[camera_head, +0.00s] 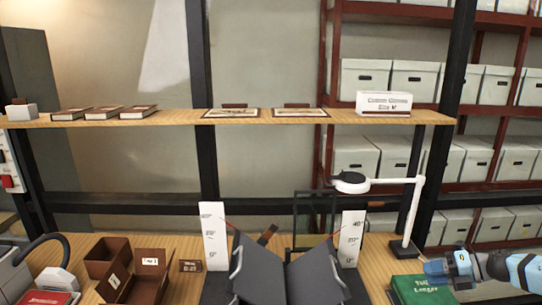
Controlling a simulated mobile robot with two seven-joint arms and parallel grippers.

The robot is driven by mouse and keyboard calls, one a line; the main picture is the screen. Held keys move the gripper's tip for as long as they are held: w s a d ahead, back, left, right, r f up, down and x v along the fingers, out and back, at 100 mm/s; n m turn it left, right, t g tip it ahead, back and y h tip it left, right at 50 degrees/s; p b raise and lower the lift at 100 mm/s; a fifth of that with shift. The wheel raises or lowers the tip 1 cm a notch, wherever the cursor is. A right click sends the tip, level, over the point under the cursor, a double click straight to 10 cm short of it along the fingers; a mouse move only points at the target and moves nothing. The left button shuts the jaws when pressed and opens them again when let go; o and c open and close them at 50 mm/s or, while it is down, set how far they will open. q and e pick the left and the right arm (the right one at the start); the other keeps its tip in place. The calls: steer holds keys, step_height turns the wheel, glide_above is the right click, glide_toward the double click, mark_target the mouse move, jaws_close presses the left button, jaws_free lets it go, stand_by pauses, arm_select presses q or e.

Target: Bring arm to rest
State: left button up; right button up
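My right gripper (437,268) is at the lower right, at the end of my blue and grey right arm. It appears over or beside a green ledger (415,291) on the worktable (376,270); I cannot tell whether they touch. Its fingers are too small and side-on to show whether they are open or shut. My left gripper is not in view.
A dark V-shaped cradle (316,278) stands at the front middle between white angle scales (214,238). Brown boxes (106,258) stand left. A white lamp (413,215) rises behind the ledger. The upper shelf (175,119) holds books, framed pieces and a white box (383,103).

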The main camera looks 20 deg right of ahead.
steer(key=s+a+f+m+t, duration=0.1)
steer(key=s+a+f+m, duration=0.2)
steer(key=a, duration=0.4)
steer(key=a+f+m+t+p, duration=0.1)
steer(key=a+f+m+t, duration=0.1)
steer(key=a+f+m, duration=0.35)
steer(key=s+a+f+m+t, duration=0.15)
steer(key=a+f, duration=0.25)
steer(key=a, duration=0.5)
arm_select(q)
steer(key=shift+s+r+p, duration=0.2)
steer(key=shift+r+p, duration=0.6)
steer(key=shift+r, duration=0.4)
arm_select(e)
steer(key=s+a+f+m+h, duration=0.3)
steer(key=s+a+m, duration=0.5)
steer(key=s+a+f+m+g+h, duration=0.1)
steer(key=s+a+f+m+h, duration=0.2)
steer(key=s+a+m, duration=0.4)
steer(key=shift+s+a+m+h, duration=0.4)
steer(key=shift+s+m+h, duration=0.1)
steer(key=shift+s+m, duration=0.65)
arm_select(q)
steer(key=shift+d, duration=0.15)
arm_select(e)
steer(key=shift+g, duration=0.25)
steer(key=shift+d, duration=0.1)
